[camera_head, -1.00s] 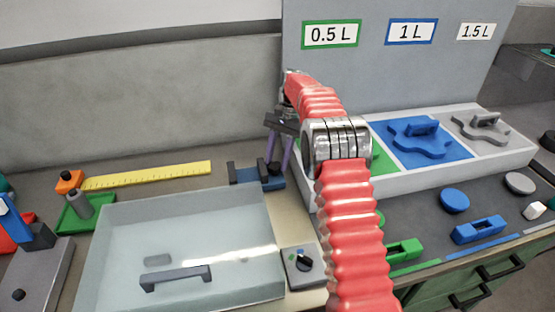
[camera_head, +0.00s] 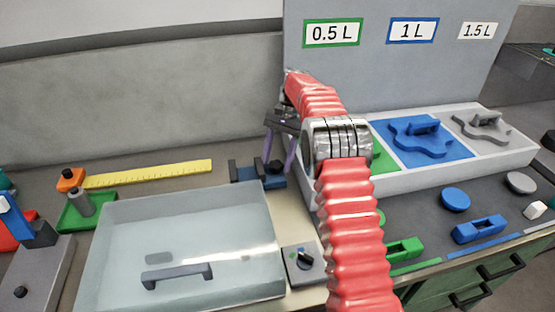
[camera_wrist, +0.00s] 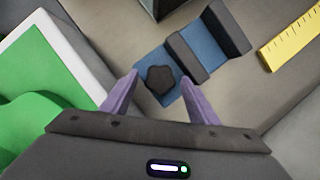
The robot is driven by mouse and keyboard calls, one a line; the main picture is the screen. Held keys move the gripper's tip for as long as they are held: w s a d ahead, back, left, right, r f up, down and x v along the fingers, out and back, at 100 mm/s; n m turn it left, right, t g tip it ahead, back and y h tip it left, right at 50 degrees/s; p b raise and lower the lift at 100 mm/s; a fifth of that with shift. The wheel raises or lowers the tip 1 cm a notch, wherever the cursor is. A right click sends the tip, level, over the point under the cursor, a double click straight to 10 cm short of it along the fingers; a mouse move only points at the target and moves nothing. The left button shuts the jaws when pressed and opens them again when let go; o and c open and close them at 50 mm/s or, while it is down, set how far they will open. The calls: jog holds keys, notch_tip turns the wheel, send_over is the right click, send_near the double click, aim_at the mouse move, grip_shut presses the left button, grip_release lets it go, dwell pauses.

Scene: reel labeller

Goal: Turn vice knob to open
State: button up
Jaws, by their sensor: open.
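The vice (camera_head: 248,181) is a small blue block with dark grey jaws, on the bench behind the clear-lidded box. In the wrist view the vice (camera_wrist: 207,46) lies below my gripper, and its dark lobed knob (camera_wrist: 161,80) is at its near end. My gripper (camera_wrist: 160,88) is open, with its two purple fingers on either side of the knob. I cannot tell whether the fingers touch it. In the head view my gripper (camera_head: 280,155) hangs over the vice's right end, and its fingers partly hide that end.
A yellow ruler (camera_head: 150,173) lies left of the vice. The clear box (camera_head: 185,240) and a dial unit (camera_head: 303,262) stand in front. A white tray (camera_head: 455,175) with green, blue and grey sections is close on the right. A grey wall rises behind.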

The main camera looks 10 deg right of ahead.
jog(key=shift+w+r, duration=0.1)
jog(key=shift+r, duration=0.1)
jog(key=v, duration=0.7)
dwell(0.5)
dwell(0.4)
jog(key=s+d+r+m+t, duration=0.25)
jog(key=s+r+m, duration=0.2)
jog(key=r, duration=0.65)
jog(key=f+m+t, duration=0.1)
jog(key=m, duration=0.2)
jog(key=f+m+t, duration=0.1)
jog(key=f+m, duration=0.1)
jog(key=m, duration=0.1)
jog(key=s+f+m+t, duration=0.1)
jog(key=f+m, duration=0.1)
jog(key=m, duration=0.1)
jog(key=shift+s+d+m+y, duration=0.1)
jog(key=shift+d+m+y, duration=0.15)
jog(key=shift+m+y, duration=0.15)
